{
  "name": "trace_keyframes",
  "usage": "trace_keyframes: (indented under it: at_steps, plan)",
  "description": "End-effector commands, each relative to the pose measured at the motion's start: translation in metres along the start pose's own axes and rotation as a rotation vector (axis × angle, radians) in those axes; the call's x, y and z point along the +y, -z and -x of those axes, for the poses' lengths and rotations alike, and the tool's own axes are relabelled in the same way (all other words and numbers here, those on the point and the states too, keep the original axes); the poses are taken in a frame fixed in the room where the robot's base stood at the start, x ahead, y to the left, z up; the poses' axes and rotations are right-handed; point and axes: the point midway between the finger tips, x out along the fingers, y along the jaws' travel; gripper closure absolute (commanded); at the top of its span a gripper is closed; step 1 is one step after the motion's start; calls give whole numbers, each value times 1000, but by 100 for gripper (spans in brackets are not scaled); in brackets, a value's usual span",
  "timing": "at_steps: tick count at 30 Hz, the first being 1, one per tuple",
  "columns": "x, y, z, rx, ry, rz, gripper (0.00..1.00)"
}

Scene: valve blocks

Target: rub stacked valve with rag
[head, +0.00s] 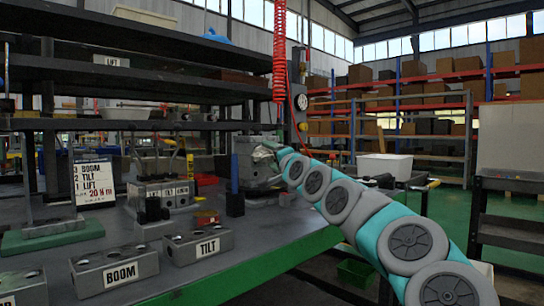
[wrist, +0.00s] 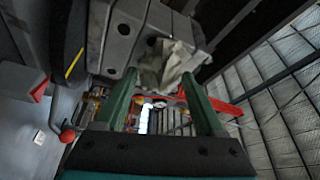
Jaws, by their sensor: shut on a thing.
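My gripper (head: 277,150) is at the far part of the bench, at the end of my teal and grey arm. In the wrist view its two green fingers (wrist: 159,76) point at a crumpled pale rag (wrist: 172,64) and are shut on it. The rag lies against, or very close to, the grey stacked valve (wrist: 125,38), which has dark bolt holes. In the head view the stacked valve (head: 251,171) stands upright on the bench, partly hidden by my gripper. The rag (head: 266,152) shows only as a small pale patch there.
Metal blocks labelled BOOM (head: 115,268) and TILT (head: 199,243) sit at the bench's front. Another labelled valve stack (head: 165,194) stands left of the stacked valve. A sign (head: 94,181) lists BOOM, TILT, LIFT. A red coiled hose (head: 280,55) hangs above. A white bin (head: 385,165) is at right.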

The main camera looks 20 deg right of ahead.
Motion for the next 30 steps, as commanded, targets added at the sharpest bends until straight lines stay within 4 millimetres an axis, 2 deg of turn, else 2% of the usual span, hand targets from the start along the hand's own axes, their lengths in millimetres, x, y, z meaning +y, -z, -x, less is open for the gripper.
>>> trace_keyframes:
  at_steps: [22,30]
  plan:
    - [0,-4,-12,0,0,0,74]
    - [0,11,-16,1,3,-3,74]
